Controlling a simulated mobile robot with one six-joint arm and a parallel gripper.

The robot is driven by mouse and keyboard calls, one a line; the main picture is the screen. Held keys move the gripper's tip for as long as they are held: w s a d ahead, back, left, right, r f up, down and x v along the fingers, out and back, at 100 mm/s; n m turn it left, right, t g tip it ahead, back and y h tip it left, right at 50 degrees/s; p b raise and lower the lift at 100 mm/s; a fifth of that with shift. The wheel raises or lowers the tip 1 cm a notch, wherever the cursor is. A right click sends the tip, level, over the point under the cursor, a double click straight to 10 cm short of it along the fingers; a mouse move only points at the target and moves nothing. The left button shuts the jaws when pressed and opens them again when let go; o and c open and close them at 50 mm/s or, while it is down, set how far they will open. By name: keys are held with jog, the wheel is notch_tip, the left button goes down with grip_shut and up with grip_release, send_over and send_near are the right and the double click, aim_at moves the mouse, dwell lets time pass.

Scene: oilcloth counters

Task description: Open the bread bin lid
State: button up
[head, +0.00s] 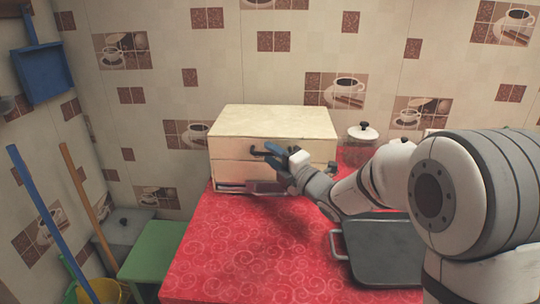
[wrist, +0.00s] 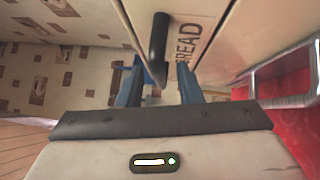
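The bread bin (head: 272,122) is a cream box against the wall at the back of the red counter; its front panels look closed. Its dark bar handle (head: 256,151) sits on the upper front. In the wrist view the handle (wrist: 159,38) stands out from the front panel beside the word BREAD (wrist: 188,42). My gripper (head: 279,151) is at the bin's front, by the handle. In the wrist view its blue fingers (wrist: 160,68) are apart, with the handle's near end between or just beyond them; I cannot tell if they touch it.
A dark tray (head: 384,252) with a metal handle lies on the red cloth (head: 235,250) at the right. A green stool (head: 152,250) and broom handles are at the left. The counter's front left is clear.

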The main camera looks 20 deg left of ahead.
jog(key=shift+w+a, duration=0.2)
jog(key=shift+a, duration=0.15)
jog(key=shift+c, duration=0.4)
grip_shut()
